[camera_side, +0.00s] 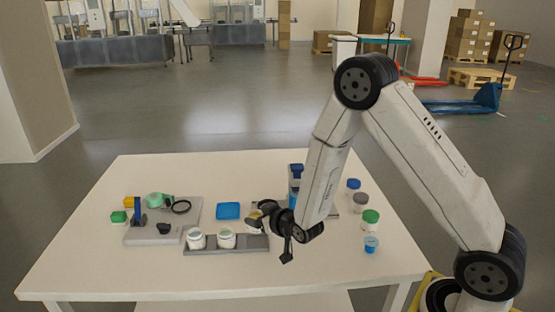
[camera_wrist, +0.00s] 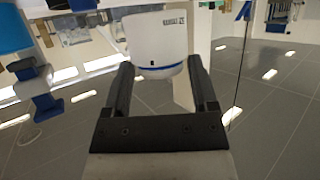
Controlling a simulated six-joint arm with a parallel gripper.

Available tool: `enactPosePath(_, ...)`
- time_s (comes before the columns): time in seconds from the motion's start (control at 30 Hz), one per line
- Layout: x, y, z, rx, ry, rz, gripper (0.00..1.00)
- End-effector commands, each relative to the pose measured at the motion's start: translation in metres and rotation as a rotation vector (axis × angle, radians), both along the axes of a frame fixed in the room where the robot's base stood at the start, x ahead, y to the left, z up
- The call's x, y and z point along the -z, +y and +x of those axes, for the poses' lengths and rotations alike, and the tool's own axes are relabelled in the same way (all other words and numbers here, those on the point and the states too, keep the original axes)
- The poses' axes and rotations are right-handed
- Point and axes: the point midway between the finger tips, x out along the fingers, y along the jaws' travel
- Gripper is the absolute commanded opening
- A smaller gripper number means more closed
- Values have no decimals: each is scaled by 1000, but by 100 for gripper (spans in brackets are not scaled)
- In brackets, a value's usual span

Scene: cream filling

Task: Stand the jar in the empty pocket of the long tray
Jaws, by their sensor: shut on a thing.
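The long grey tray (camera_side: 226,251) lies near the front of the table in the side view. My gripper (camera_side: 258,216) is above and behind that right end. In the wrist view my gripper (camera_wrist: 160,77) is shut on a white jar (camera_wrist: 158,38) with a blue band and dark print, held between both fingers. In the side view the held jar is mostly hidden by my gripper.
A grey board (camera_side: 184,213) with a magnifier and small parts lies left, behind the tray. A blue flat dish (camera_side: 228,211) is behind the tray. A blue upright stand (camera_side: 296,175) is behind my arm. Several small capped containers, including a green-lidded one (camera_side: 370,218), stand at right.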

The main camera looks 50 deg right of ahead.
Motion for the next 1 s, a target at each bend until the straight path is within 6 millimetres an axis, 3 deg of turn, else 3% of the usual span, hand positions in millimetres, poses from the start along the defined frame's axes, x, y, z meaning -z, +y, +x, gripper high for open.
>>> enactPosePath(0.27,5,0,0,0,0,0,13)
enactPosePath(0.63,33,0,0,0,0,-1,13)
enactPosePath(1.0,36,0,0,0,-2,0,13)
